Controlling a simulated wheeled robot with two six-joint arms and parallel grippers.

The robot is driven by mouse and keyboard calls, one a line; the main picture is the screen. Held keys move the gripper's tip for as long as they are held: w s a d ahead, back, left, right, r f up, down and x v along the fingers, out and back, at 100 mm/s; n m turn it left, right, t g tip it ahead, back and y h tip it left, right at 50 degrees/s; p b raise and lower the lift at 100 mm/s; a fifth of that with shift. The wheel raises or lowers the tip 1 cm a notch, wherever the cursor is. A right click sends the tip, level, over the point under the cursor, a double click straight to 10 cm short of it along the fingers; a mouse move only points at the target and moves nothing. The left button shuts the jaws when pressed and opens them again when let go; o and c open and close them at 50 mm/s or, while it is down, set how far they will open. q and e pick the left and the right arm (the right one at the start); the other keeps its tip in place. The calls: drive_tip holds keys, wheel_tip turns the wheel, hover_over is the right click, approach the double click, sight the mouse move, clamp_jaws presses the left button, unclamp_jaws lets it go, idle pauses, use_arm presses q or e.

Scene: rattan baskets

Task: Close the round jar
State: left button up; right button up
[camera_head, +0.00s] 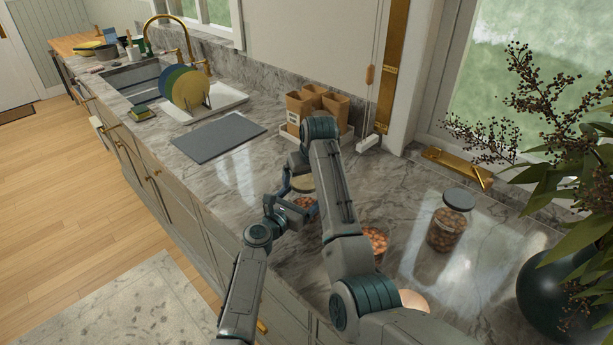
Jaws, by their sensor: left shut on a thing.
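A small round jar (306,203) with reddish-brown contents is on the counter in the middle of the head view, partly hidden by my arms. A pale beige round lid (303,183) shows at its top; I cannot tell whether it is seated. My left gripper (296,202) is shut on the jar from the left. My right arm reaches over from the right and bends down at its far end. My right gripper (297,168) is above the lid, mostly hidden by its own arm, so its jaws are unclear.
Another jar (377,239) is partly behind my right arm. A dark-lidded jar (450,220) stands to the right. A grey mat (218,137), brown containers (318,100) and a dark vase (568,295) surround the work area.

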drive_tip(key=shift+r, duration=2.25)
drive_tip(key=shift+c, duration=0.2)
drive_tip(key=n, duration=0.2)
drive_tip(key=n+g, duration=0.1)
drive_tip(key=n, duration=0.1)
drive_tip(key=shift+w+a+r, duration=0.25)
drive_tip(key=shift+w, duration=0.05)
drive_tip(key=n, duration=0.2)
drive_tip(key=n+g, duration=0.1)
drive_tip(key=n, duration=0.3)
drive_tip(key=shift+w+a+r+h, duration=0.15)
drive_tip(key=shift+w+r+h, duration=0.1)
drive_tip(key=shift+r+h, duration=0.15)
drive_tip(key=n, duration=0.1)
drive_tip(key=n+g, duration=0.1)
drive_tip(key=n, duration=0.1)
drive_tip(key=shift+r+n, duration=0.3)
drive_tip(key=shift+r, duration=0.05)
drive_tip(key=n, duration=0.3)
drive_tip(key=r+n+g, duration=0.1)
drive_tip(key=shift+s+d+n+h, duration=0.2)
drive_tip(key=shift+d+n+h, duration=0.05)
drive_tip(key=shift+n+h, duration=0.15)
